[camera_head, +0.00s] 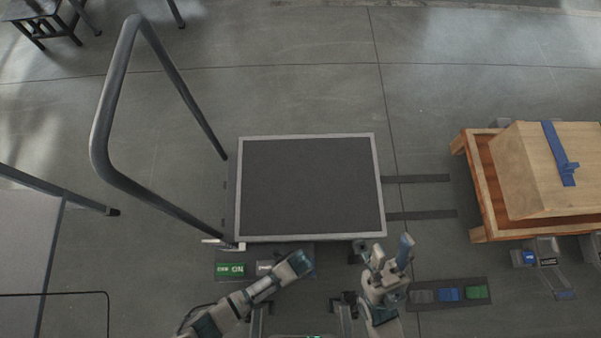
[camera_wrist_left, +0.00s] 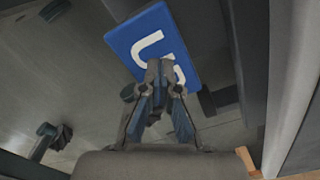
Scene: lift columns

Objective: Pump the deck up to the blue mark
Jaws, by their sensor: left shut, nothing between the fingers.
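The deck (camera_head: 312,185), a dark panel in a light frame, lies in the middle of the head view. My left gripper (camera_head: 304,262) is at its front edge, shut and empty. In the left wrist view, my left gripper (camera_wrist_left: 164,88) is in front of a blue plate (camera_wrist_left: 135,43) with a white "U"; the fingers cover the rest of its lettering. Contact with the plate cannot be told. My right gripper (camera_head: 389,253) is open and empty near the deck's front right corner. A blue height mark cannot be made out.
A dark handrail (camera_head: 105,130) rises left of the deck. A green "ON" plate (camera_head: 230,269) lies at its front left. A strip with grey, blue (camera_head: 448,294) and green plates lies front right. A wooden crate (camera_head: 555,165) stands on an orange-brown frame (camera_head: 477,185) at right.

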